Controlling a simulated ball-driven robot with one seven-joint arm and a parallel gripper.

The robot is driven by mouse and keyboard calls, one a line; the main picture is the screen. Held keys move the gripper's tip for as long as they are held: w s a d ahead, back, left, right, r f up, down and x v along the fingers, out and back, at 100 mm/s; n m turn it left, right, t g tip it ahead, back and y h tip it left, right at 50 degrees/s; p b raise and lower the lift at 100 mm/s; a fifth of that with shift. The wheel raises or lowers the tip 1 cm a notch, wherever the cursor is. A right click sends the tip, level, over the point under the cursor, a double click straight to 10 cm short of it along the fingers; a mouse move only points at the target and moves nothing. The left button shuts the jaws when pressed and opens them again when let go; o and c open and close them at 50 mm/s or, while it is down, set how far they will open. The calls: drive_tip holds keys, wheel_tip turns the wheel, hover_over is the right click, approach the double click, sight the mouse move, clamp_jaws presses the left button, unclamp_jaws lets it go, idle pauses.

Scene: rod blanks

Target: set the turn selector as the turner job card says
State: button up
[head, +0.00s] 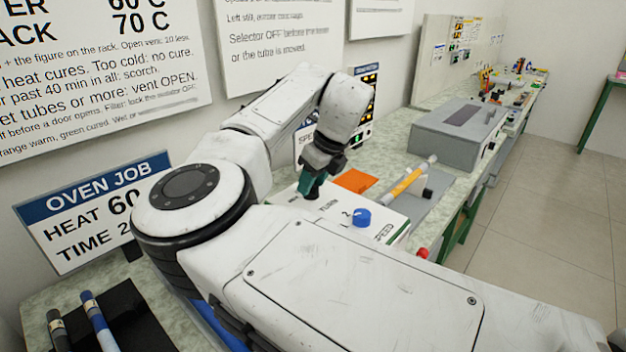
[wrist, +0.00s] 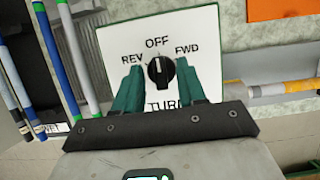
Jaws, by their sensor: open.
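The turn selector (wrist: 160,72) is a black knob on a white panel (wrist: 120,50) marked REV, OFF and FWD, with TURN partly hidden below. Its white mark points up toward OFF. My gripper (wrist: 160,62) is open, with one teal finger on each side of the knob; I cannot tell whether they touch it. In the head view my gripper (head: 313,183) points down over the panel and hides the knob. A white card (head: 301,150) behind it shows only "SPE"; my arm hides the rest, so its turn setting is unreadable.
A blue SPEED knob (head: 360,217) is on the same panel to the right, near a red button (head: 423,253). An orange sheet (head: 355,180), a yellow-banded rod (head: 408,180) and a grey box (head: 458,132) lie beyond.

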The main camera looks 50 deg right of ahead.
clamp_jaws()
idle(0.4)
